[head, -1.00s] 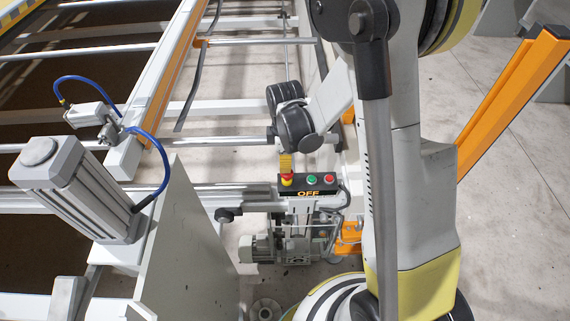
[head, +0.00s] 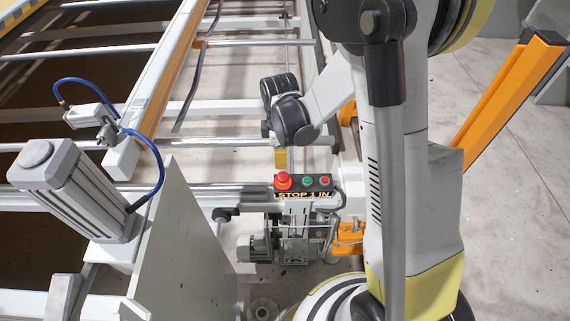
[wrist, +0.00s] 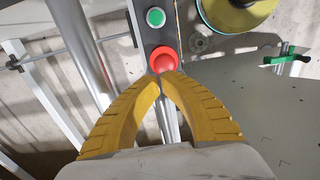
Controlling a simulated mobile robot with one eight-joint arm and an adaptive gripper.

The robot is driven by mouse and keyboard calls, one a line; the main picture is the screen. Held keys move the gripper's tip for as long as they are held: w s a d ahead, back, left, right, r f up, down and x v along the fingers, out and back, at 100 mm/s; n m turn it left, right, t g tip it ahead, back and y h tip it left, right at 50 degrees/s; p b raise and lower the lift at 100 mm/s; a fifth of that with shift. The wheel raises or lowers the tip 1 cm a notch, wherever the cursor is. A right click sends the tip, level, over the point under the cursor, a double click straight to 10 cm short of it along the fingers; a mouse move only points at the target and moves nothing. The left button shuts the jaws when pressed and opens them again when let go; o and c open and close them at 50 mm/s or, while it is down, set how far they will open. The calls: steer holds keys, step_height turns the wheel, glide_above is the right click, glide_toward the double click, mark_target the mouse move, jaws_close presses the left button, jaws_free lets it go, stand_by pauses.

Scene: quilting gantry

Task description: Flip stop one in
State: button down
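The red mushroom button (wrist: 163,59) shows just beyond the tips, and the green button (wrist: 155,17) lies further up.
A motor unit (head: 285,247) hangs below the box. A grey upright plate (head: 185,250) and a pneumatic cylinder (head: 75,190) with blue hoses stand to the left. An orange post (head: 510,100) leans at the right. Long rails cross the left side.

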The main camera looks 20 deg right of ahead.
mark_target(281, 173)
step_height(281, 173, up, 9)
steer(key=p, duration=0.2)
steer(key=shift+p, duration=0.35)
steer(key=shift+r, duration=0.1)
steer(key=s+d+r+m+t+b, duration=0.1)
steer(key=s+r+m+t+b, duration=0.1)
steer(key=s+r+m+t, duration=0.5)
steer(key=s+r+m, duration=0.6)
steer(key=s+m, duration=0.1)
steer(key=shift+s+d+r, duration=0.2)
steer(key=shift+s+d, duration=0.05)
steer(key=shift+d, duration=0.15)
stand_by(1.1)
